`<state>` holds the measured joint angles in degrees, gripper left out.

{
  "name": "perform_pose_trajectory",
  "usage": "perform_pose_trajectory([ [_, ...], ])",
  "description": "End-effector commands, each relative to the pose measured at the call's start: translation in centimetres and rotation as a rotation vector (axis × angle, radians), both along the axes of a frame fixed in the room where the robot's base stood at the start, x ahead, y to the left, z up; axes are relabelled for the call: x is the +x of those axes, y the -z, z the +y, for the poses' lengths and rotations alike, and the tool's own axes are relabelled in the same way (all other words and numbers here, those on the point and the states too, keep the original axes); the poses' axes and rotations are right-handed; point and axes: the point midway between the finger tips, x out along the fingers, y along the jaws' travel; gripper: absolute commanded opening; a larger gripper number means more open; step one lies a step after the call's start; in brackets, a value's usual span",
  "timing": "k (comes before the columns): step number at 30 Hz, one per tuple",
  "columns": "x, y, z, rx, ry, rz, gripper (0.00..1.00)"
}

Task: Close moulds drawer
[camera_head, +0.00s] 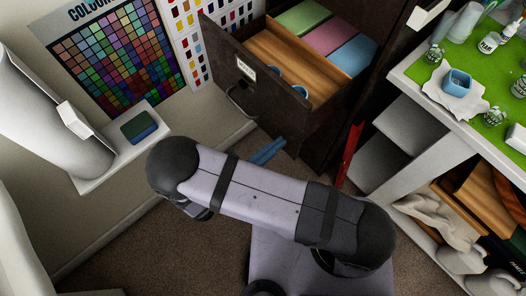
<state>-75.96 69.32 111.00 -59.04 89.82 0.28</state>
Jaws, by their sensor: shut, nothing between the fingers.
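The moulds drawer (226,65) is dark wood and stands pulled out from its cabinet at the upper middle. Its front has a pale label and a curved metal handle (238,102). Inside are a bare wooden floor (290,58) and small blue round things (274,86) behind the front panel. Green, pink and blue flat pieces lie toward its back. My gripper (270,150) shows as blue fingers below the drawer front, shut and empty. My arm hides the rest of it. I cannot tell whether the fingers touch the drawer.
A workbench (402,78) with a green mat, cups and small jars stands at right, with filled shelves below. A red upright object (350,155) is between cabinet and bench. Colour charts (115,55) hang at the left wall. Brown floor (120,240) is open at lower left.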

Motion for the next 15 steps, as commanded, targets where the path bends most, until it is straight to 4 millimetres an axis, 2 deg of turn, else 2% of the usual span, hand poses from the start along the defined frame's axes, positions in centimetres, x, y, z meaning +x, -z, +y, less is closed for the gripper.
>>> perform_pose_trajectory([
  [6,1.00,-0.03,-0.99,-0.001,0.000,0.000,0.00],
  [15,1.12,0.03,-1.10,0.000,0.000,0.000,0.00],
])
